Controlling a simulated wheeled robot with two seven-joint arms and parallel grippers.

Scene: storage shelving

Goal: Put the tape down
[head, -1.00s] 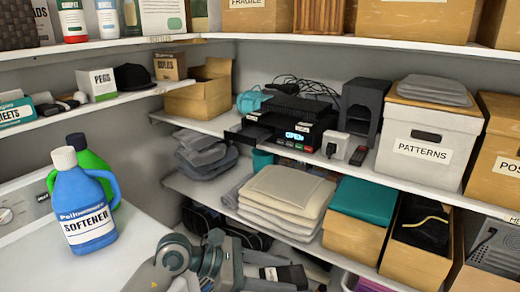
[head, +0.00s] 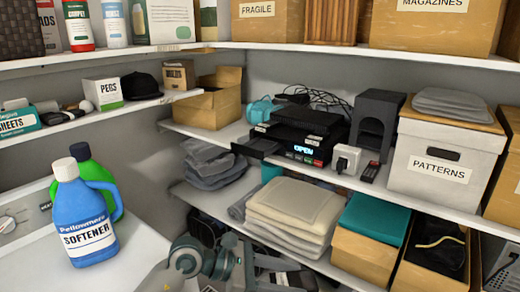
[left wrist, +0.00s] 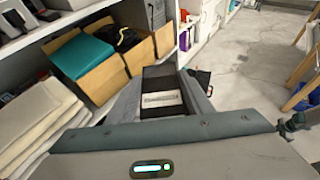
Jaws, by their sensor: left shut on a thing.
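My left gripper (left wrist: 165,80) is shut on the tape (left wrist: 162,100), a dark, box-shaped cassette with a pale label, held between its two fingers in the left wrist view. In the head view this gripper is at the bottom edge, in front of the lower shelf, and is partly cut off. A black player (head: 302,135) with a lit display reading "OPEN" stands on the middle shelf, above and behind the gripper. My right gripper is not in view.
The lower shelf holds folded cream towels (head: 292,208), a box with a teal top (head: 368,240) and another open box (head: 432,258). A white bin marked "PATTERNS" (head: 440,172) stands above. A blue softener bottle (head: 85,220) is at left. Floor (left wrist: 245,60) is open at right.

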